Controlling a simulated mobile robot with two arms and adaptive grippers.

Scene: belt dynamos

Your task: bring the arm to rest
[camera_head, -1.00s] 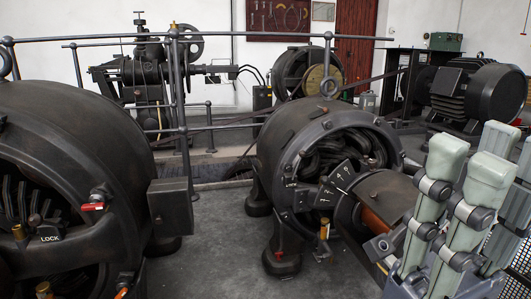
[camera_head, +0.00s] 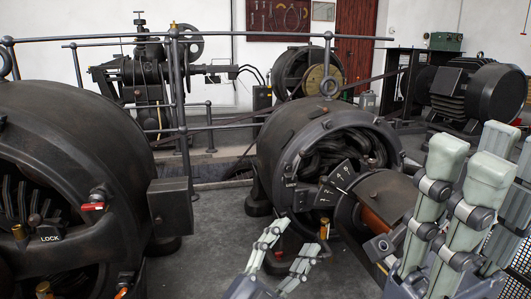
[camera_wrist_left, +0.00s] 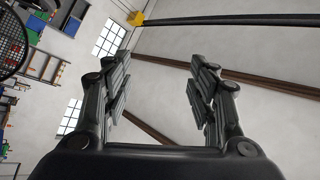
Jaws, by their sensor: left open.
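My left gripper (camera_head: 288,243) shows at the bottom middle of the head view, with its pale jointed fingers apart and nothing between them. It is in front of the middle dynamo's foot, in the nearer space.
A large dark dynamo (camera_head: 60,120) fills the left. A middle dynamo (camera_head: 290,150) with a numbered dial plate (camera_head: 337,184) stands behind my left gripper. Railings (camera_head: 240,126) cross behind. A ribbed motor (camera_head: 475,90) stands back right. Grey floor (camera_head: 215,245) is clear between the dynamos.

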